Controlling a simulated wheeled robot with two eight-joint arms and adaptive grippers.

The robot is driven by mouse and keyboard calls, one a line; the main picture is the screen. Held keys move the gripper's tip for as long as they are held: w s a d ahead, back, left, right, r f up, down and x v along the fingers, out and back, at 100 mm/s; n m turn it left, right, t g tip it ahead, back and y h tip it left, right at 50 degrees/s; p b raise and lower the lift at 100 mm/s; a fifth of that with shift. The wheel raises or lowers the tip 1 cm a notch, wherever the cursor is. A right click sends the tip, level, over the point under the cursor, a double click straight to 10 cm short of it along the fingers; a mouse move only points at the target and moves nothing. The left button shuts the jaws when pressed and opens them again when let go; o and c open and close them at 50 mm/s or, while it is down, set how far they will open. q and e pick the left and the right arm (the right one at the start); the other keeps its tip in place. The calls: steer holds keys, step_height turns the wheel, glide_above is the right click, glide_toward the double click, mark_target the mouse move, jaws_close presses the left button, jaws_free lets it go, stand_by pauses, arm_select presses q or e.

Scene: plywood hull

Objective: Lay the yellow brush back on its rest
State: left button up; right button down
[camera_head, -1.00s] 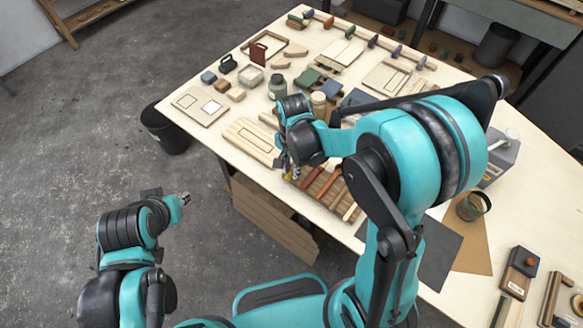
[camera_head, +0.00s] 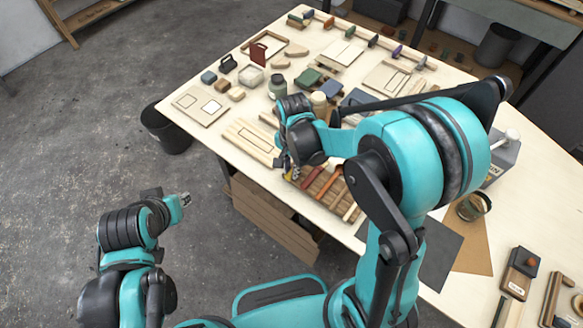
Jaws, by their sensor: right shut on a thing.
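My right gripper (camera_head: 284,164) is at the left end of the wooden brush rest (camera_head: 342,208), low over it. It is shut on the yellow brush (camera_head: 292,174), of which only a small yellow bit shows by the fingers. My wrist and arm hide most of the brush, so I cannot tell whether it touches the rest. Brushes with red and orange handles (camera_head: 328,183) lie side by side on the rest, to the right of the gripper. My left gripper (camera_head: 184,201) is off the table at the lower left, away from the brushes; its fingers are too small to read.
A pale slotted board (camera_head: 250,140) lies just left of the rest. A dark mat (camera_head: 440,255) and a glass cup (camera_head: 473,206) are to the right. My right arm covers much of the table's middle.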

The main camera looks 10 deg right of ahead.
stand_by(0.4)
steer(key=c, duration=1.3)
jaws_free()
steer(key=shift+c, duration=0.2)
step_height(320, 180, up, 12)
steer(key=shift+d, duration=0.15)
steer(key=shift+w+f, duration=0.1)
